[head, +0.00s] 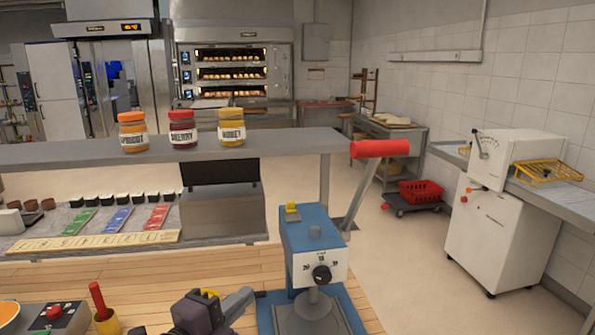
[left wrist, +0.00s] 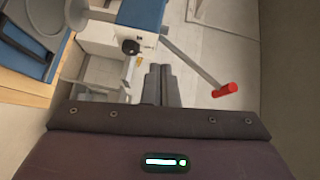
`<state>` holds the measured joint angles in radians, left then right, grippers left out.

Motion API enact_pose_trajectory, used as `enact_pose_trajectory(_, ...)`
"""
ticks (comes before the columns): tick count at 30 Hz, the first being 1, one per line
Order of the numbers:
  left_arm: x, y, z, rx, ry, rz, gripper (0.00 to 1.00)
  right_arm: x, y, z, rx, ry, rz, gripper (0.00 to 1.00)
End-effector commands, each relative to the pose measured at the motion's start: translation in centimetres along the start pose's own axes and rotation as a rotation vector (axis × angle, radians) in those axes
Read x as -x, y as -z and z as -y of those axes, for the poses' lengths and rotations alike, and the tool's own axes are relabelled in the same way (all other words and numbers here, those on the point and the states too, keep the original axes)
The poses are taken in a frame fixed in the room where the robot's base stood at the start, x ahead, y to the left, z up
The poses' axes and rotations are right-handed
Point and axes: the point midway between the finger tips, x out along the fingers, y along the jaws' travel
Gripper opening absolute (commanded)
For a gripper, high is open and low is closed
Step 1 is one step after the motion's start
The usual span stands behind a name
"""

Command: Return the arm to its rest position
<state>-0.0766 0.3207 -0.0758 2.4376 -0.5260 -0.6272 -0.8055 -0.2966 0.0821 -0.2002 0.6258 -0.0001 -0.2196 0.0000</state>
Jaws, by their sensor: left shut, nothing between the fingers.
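My left gripper (head: 245,295) is low in the middle of the head view, over the wooden bench top, just left of a blue and white press. Its two dark fingers also show in the left wrist view (left wrist: 160,72), closed together with nothing between them. The blue press (head: 312,232) has a black dial and a long metal lever ending in a red handle (head: 380,148). In the left wrist view the red handle (left wrist: 225,90) is right of my fingers and apart from them. My right gripper is in neither view.
A steel shelf (head: 60,153) crosses behind the bench, bearing an orange jar (head: 132,132), a dark red jar (head: 182,130) and a yellow jar (head: 231,128). A red-handled stick in a yellow cup (head: 106,322) stands at front left. Open floor lies right of the press.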

Motion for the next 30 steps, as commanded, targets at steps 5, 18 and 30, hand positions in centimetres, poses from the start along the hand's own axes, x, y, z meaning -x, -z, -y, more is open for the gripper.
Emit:
enact_pose_trajectory(5, 0.5, -1.9, -2.9, 0.180, -0.084, 0.112, 0.00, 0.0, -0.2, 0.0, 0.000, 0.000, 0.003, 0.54)
enact_pose_trajectory(18, 6.8, -6.3, -15.8, 0.876, -0.381, 0.622, 0.00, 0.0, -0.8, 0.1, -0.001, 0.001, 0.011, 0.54)
enact_pose_trajectory(30, 17.8, -4.0, -26.5, 1.455, -0.611, 1.233, 0.00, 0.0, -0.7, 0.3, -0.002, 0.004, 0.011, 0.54)
